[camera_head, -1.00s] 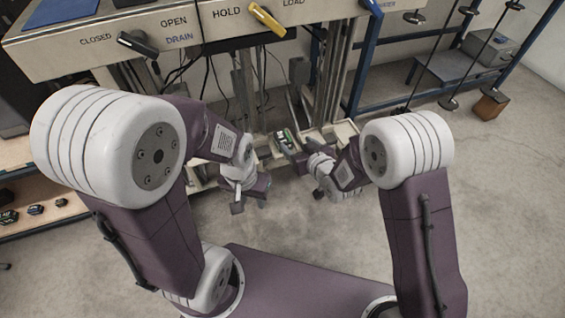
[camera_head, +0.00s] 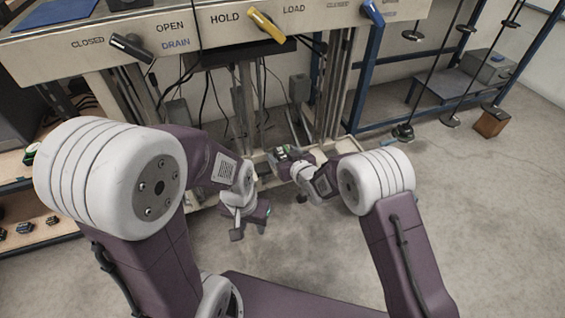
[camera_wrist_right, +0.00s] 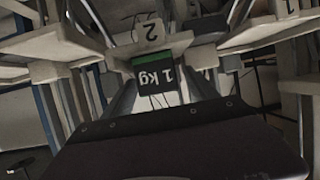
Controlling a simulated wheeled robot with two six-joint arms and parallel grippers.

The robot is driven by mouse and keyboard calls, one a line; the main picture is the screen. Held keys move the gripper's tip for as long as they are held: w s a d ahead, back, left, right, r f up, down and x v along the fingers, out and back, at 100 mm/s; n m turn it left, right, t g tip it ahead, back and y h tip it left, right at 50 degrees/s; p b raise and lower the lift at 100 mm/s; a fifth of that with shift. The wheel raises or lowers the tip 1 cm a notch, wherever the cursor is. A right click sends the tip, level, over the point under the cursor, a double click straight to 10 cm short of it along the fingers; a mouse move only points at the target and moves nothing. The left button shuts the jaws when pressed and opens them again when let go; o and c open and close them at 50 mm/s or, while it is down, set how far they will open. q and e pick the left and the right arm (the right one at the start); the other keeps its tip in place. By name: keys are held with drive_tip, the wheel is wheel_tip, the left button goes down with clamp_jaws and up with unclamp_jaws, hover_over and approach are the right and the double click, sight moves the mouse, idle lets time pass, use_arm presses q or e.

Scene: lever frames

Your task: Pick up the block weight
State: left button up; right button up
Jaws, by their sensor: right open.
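In the head view, a small dark and green item (camera_head: 284,153) at the foot of the bench appears to be this block, partly hidden by my right wrist. My right gripper (camera_wrist_right: 162,92) is open, with a grey finger on each side of the block in the picture; contact cannot be told. My left gripper (camera_head: 248,231) hangs lower left of it, fingers apart and empty.
The bench panel above carries a black lever (camera_head: 131,47), a yellow lever (camera_head: 266,25) and a blue lever (camera_head: 373,12). Posts and cables stand below it. Several small weights (camera_head: 25,228) lie on a left shelf.

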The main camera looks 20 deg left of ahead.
sight(284, 152)
drive_tip(key=shift+w+a, duration=0.15)
drive_tip(key=shift+w, duration=0.05)
clamp_jaws()
drive_tip(key=shift+r, duration=0.2)
drive_tip(key=shift+r+p, duration=1.65)
drive_tip(key=shift+r, duration=0.45)
drive_tip(key=shift+d+r, duration=0.2)
drive_tip(key=shift+r, duration=0.05)
drive_tip(key=s+d+r+p, duration=0.2)
drive_tip(key=d+r+p, duration=0.4)
drive_tip(key=d, duration=0.5)
drive_tip(key=shift+s+r, duration=0.15)
drive_tip(key=shift+s, duration=0.25)
